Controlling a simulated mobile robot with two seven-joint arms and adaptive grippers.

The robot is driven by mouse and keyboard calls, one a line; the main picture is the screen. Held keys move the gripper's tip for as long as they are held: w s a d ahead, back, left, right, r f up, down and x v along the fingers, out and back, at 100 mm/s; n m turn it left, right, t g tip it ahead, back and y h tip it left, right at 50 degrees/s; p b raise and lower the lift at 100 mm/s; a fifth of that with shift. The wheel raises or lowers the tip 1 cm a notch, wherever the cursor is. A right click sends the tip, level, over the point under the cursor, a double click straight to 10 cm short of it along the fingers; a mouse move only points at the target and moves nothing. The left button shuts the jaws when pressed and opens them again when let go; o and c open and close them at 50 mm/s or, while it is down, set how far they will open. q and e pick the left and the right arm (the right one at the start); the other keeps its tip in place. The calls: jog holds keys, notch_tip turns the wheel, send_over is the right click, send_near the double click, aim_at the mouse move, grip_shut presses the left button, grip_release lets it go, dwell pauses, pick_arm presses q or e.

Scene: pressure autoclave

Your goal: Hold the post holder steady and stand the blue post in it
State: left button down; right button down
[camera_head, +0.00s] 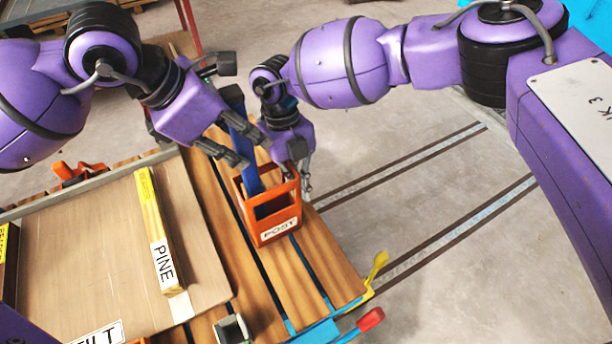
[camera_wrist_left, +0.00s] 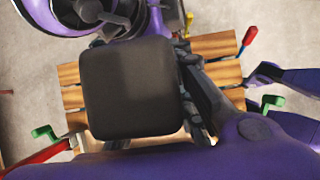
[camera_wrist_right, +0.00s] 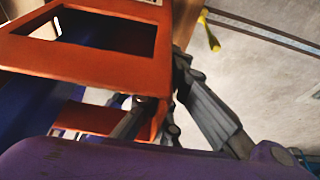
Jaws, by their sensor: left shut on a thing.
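The orange post holder (camera_head: 283,229), labelled POST, stands on the slatted table. The blue post (camera_head: 235,107) is nearly upright, leaning slightly, with its lower part at the holder's rear left. I cannot tell whether its foot is seated inside. My left gripper (camera_head: 240,152) is shut on the post. A large dark block hides the post in the left wrist view. My right gripper (camera_head: 302,176) is at the holder's right side. In the right wrist view, its fingers (camera_wrist_right: 160,88) are apart, around part of the orange holder (camera_wrist_right: 85,58); firm contact is not clear.
A tray (camera_head: 215,290) with a yellow PINE bar (camera_head: 158,235) lies to the left on the slatted table (camera_head: 325,268). A yellow lever (camera_head: 377,268) and a red-tipped lever (camera_head: 370,319) stick out at the table's front right. Floor right of the table is clear.

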pick_arm(q)
jog(key=shift+f, duration=1.2)
jog(key=c, duration=1.4)
grip_release()
jog(key=v, duration=1.2)
pick_arm(e)
jog(key=c, duration=1.9)
grip_release()
jog(key=shift+o, duration=0.2)
